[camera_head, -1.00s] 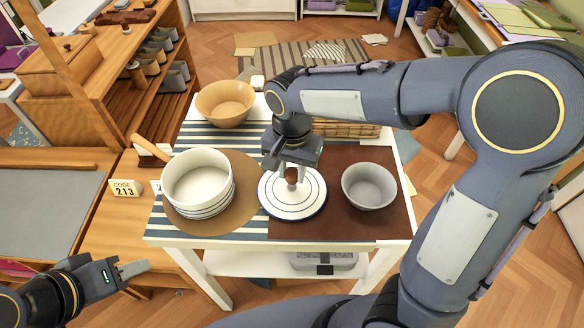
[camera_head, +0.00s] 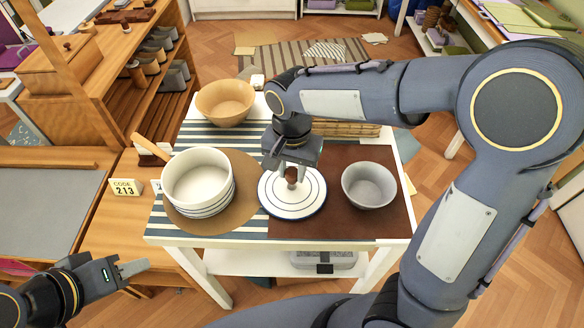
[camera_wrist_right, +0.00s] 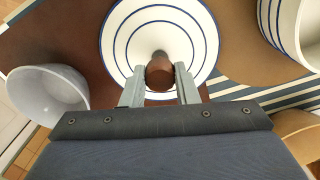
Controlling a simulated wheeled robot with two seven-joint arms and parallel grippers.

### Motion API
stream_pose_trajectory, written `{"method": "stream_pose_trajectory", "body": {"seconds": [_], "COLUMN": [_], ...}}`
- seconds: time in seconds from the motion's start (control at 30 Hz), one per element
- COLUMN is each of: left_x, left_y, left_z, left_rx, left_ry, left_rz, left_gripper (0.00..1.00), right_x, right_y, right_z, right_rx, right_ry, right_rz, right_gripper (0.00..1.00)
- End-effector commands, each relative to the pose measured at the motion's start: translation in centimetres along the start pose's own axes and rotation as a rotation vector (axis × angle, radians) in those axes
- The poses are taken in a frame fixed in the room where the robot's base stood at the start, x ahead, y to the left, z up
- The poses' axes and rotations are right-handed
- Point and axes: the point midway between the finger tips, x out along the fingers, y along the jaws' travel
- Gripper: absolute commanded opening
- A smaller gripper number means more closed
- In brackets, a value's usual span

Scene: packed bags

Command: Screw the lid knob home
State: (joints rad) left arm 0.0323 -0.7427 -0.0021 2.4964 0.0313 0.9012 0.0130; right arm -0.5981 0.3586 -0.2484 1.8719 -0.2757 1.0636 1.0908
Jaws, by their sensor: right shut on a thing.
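The lid (camera_head: 303,207) is a white disc with blue rings, lying flat on the brown mat at the table's front middle. Its brown knob (camera_wrist_right: 160,74) stands at its centre on a grey stem or collar. My right gripper (camera_head: 291,178) reaches down from above and is shut on the knob; its two fingers flank the knob in the right wrist view (camera_wrist_right: 160,85). The knob's thread and its seat are hidden. A white pot (camera_head: 198,184) with blue stripes stands left of the lid. My left gripper (camera_head: 133,268) is at the lower left, away from the table; its finger gap is unclear.
A grey bowl (camera_head: 369,185) stands close right of the lid. A tan bowl (camera_head: 225,102) is at the back left, and a wicker basket (camera_head: 345,130) is behind my right gripper.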

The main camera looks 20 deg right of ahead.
Motion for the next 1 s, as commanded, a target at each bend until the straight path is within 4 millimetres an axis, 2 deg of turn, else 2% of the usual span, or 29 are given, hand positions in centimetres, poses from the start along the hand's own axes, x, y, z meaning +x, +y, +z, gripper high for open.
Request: {"method": "stream_pose_trajectory", "body": {"seconds": [0.7,0.73,0.9,1.0], "left_x": [0.9,0.9,0.8,0.8], "left_y": [-0.4,-0.4,-0.4,-0.4], "left_z": [0.5,0.5,0.4,0.4], "left_rx": [0.000,0.000,0.000,0.000], "left_ry": [0.000,0.000,0.000,0.000], "left_rz": [0.000,0.000,0.000,0.000], "left_gripper": [0.36,0.36,0.36,0.36], "right_x": [1.6,1.5,1.4,1.4], "right_y": [0.0,0.0,0.0,0.0], "right_z": [0.0,0.0,0.0,0.0], "right_rx": [0.000,0.000,0.000,0.000], "right_ry": [0.000,0.000,0.000,0.000], "right_rz": [0.001,0.001,0.001,0.000], "right_gripper": [0.06,0.30,0.52,0.53]}}
